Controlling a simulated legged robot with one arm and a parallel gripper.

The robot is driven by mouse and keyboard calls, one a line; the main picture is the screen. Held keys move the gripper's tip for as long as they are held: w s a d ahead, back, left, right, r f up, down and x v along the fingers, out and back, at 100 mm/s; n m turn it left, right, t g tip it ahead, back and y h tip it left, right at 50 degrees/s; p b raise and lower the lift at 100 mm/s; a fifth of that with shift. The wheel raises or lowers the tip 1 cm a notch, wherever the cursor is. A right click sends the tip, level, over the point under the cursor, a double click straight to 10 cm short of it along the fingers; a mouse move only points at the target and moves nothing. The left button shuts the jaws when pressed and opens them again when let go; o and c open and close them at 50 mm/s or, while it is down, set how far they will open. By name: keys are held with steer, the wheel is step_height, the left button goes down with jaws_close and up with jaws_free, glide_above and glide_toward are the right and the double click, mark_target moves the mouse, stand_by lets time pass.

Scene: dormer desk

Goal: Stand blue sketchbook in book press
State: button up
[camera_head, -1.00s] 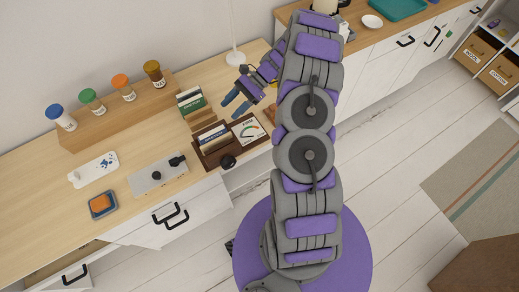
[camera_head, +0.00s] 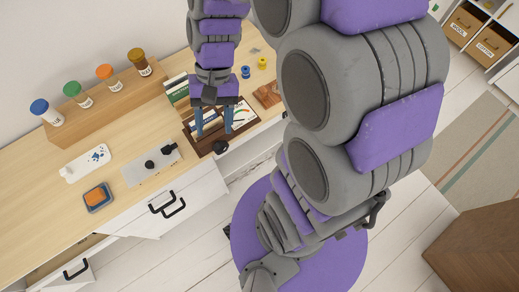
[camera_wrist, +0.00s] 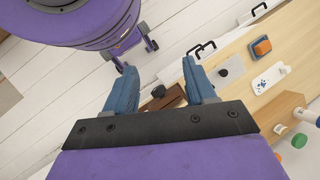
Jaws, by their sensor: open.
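A dark brown wooden box with a black knob, which looks like the book press (camera_head: 203,149), sits at the front edge of the desk. Upright books stand in its left part, one with a blue label in the earlier view. My fingers now partly cover them, so I cannot surely pick out the blue sketchbook. My gripper (camera_head: 214,124) is open, fingers pointing down over the box, with nothing visibly held. In the wrist view my gripper (camera_wrist: 160,88) has its fingers apart, with part of the brown wood and the knob showing between them.
Green-spined books (camera_head: 178,91) stand behind the box. A shelf with several capped jars (camera_head: 108,76) is at the back left.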

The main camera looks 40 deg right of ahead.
steer(key=s+d+n+t+h, duration=0.1)
steer(key=s+n+h, duration=0.1)
steer(key=s, duration=0.4)
steer(key=s+d+r+n+t+h, duration=0.1)
steer(key=s+d+n+h, duration=0.1)
steer(key=s, duration=0.5)
steer(key=shift+d+r, duration=0.25)
steer(key=shift+r, duration=0.05)
steer(key=shift+w, duration=0.1)
